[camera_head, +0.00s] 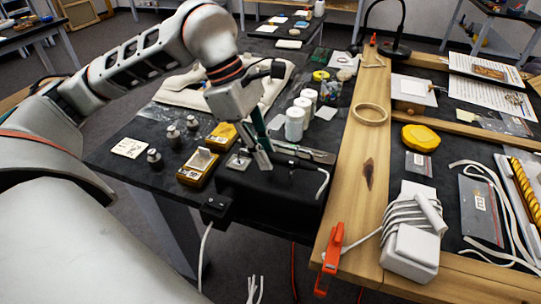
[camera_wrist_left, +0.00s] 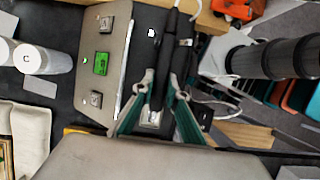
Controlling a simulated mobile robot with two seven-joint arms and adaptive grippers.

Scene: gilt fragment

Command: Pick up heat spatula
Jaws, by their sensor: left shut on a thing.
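My left gripper (camera_head: 263,160) reaches down over a black box-shaped unit (camera_head: 255,192) near the table's front edge. In the left wrist view, the gripper (camera_wrist_left: 163,82) is shut on the heat spatula (camera_wrist_left: 164,62), a slim black tool with a cable leading off its far end. The fingers stand on either side of its dark handle. In the head view the spatula is mostly hidden by the gripper and blends with the black unit. The unit's grey panel (camera_wrist_left: 118,40) with a green display (camera_wrist_left: 101,63) lies beside the fingers. My right gripper is not in view.
White jars (camera_head: 294,124) stand just behind the gripper. Yellow boxes (camera_head: 197,167) and small metal weights (camera_head: 154,158) lie to its left.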

